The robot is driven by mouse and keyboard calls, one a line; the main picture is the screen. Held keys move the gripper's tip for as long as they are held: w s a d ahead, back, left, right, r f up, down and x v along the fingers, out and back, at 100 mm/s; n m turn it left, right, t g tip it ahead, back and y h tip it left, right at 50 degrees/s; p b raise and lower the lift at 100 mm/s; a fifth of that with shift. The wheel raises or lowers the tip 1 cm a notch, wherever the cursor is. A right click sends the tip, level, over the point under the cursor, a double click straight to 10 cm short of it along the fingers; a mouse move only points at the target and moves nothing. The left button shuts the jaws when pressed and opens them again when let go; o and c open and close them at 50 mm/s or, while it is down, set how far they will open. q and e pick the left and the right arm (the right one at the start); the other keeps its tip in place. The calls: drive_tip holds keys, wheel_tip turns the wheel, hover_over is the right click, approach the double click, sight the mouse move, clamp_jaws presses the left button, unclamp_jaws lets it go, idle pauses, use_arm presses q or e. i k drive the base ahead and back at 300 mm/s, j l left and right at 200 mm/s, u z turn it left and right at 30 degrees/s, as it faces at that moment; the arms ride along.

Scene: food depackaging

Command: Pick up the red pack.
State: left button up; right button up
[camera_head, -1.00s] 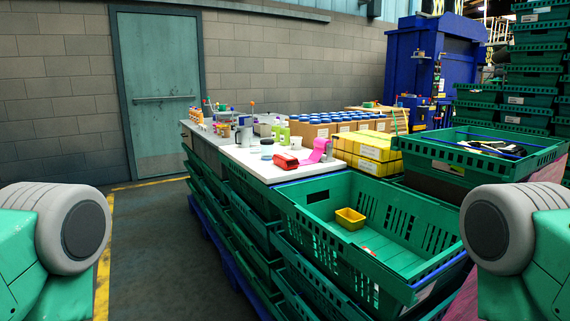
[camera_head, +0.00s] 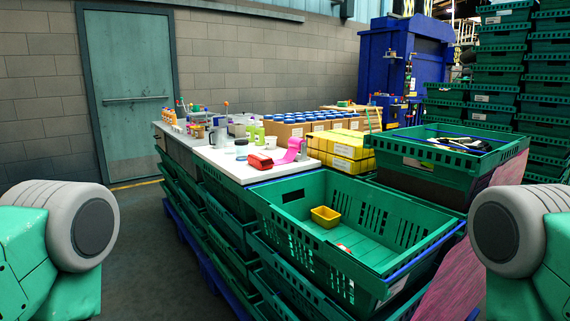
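The red pack (camera_head: 259,161) lies on the white worktop (camera_head: 229,170), near its front edge and just behind the large green crate. A pink item (camera_head: 290,150) stands right beside it. Neither of my grippers shows; only parts of my arms are seen at the lower left and lower right edges, well away from the pack.
The open green crate (camera_head: 297,238) in front holds a small yellow tray (camera_head: 325,216). Yellow boxes (camera_head: 341,150) and another green crate (camera_head: 461,173) stand to the right. Bottles and cups crowd the far worktop. The floor at left is clear.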

sight(259, 162)
drive_tip(key=i+j+z, duration=0.1)
drive_tip(key=z, duration=0.3)
drive_tip(key=j+z, duration=0.25)
drive_tip(key=z, duration=0.15)
drive_tip(key=i+j+z, duration=0.1)
drive_tip(key=j+z, duration=0.15)
drive_tip(key=z, duration=0.15)
drive_tip(key=j+z, duration=0.2)
drive_tip(key=z, duration=0.2)
drive_tip(key=j+z, duration=0.25)
drive_tip(key=z, duration=0.15)
